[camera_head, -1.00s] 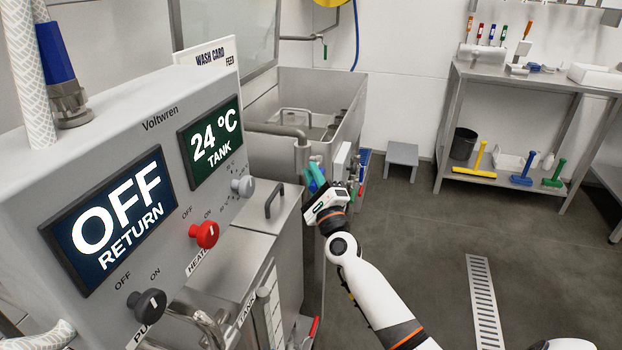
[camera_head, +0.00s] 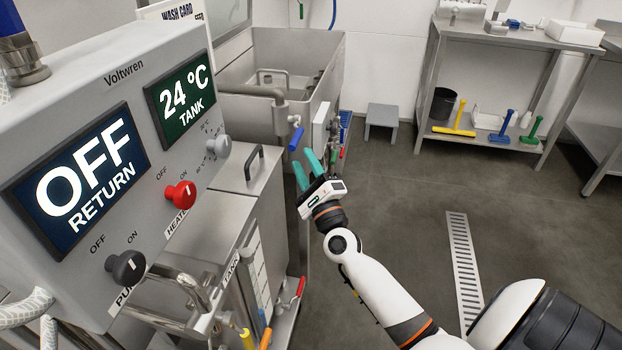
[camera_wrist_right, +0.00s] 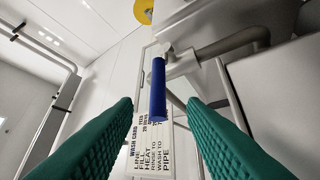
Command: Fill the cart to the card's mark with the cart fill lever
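A blue lever (camera_head: 296,139) hangs at the valve on the grey pipe by the steel tub. I cannot read a label on it. It also shows in the right wrist view (camera_wrist_right: 157,90), upright in the picture, between and beyond the fingers. My right gripper (camera_head: 309,165) is open and empty, its green fingers just below the lever and apart from it. The wash card (camera_head: 178,14) is cut off at the top; the right wrist view shows lines of it (camera_wrist_right: 152,150), partly hidden by lever and finger. The steel tub (camera_head: 325,75) may be the cart; its fill level is not readable. My left gripper is out of view.
The control panel (camera_head: 128,72) fills the left, reading OFF and 24 °C, with a red knob (camera_head: 180,195) and a black knob (camera_head: 126,267). A steel tank (camera_head: 232,205) with a handle stands beside the gripper. A grey stool (camera_head: 382,117) stands behind. Floor at right is open.

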